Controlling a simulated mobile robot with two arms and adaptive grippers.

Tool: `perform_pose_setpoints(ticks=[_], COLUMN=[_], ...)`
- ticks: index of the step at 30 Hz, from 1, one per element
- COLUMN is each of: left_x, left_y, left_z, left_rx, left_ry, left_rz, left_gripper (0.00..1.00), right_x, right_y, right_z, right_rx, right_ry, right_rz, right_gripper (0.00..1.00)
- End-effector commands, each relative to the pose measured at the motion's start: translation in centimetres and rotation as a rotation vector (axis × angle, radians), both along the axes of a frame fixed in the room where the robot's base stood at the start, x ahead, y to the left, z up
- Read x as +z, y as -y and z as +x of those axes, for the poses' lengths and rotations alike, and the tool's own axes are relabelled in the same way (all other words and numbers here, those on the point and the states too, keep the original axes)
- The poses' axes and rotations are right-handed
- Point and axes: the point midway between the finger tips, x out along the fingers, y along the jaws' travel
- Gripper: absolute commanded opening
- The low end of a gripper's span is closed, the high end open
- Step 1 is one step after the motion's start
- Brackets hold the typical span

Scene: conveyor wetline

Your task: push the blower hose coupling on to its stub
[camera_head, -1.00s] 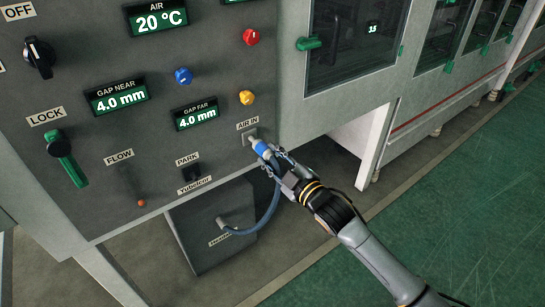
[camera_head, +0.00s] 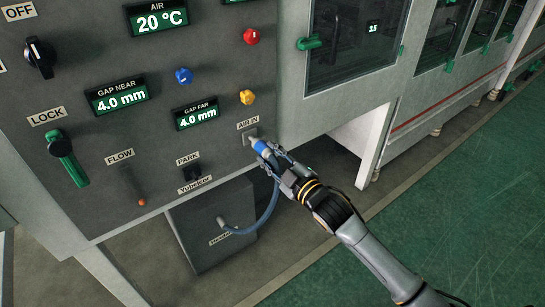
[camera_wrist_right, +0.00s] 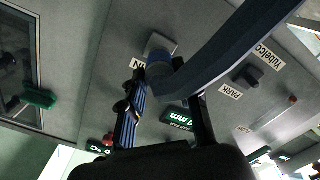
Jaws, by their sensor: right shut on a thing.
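The blue hose coupling (camera_head: 261,147) is in my right gripper (camera_head: 271,157), close in front of the panel under the AIR IN label (camera_head: 248,123). The stub's square plate (camera_head: 250,136) shows just beyond the coupling's front end. My right gripper is shut on the coupling. In the right wrist view the coupling (camera_wrist_right: 158,64) sits between the fingers and points at the pale plate (camera_wrist_right: 158,43). I cannot tell how far it sits over the stub. The blue-grey hose (camera_head: 268,213) hangs from the coupling. My left gripper is not in view.
The hose runs down to a dark heater box (camera_head: 205,250) below the panel. The PARK holder (camera_head: 191,173) is at the coupling's lower left. Yellow (camera_head: 247,97) and blue (camera_head: 184,76) knobs and a green LOCK lever (camera_head: 66,158) stick out. Green floor on the right is clear.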

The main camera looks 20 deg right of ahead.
Motion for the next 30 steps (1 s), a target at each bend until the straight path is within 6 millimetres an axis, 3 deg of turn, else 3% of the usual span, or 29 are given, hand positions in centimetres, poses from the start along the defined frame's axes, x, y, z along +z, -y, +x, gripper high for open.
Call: perform_pose_setpoints(ticks=[30], left_x=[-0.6], left_y=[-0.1], left_z=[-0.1], left_rx=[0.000], left_ry=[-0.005], left_rz=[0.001], left_gripper=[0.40], right_x=[0.1], right_y=[-0.8], right_z=[2.2], right_rx=[0.001], right_ry=[0.002], right_rz=[0.001], right_gripper=[0.00])
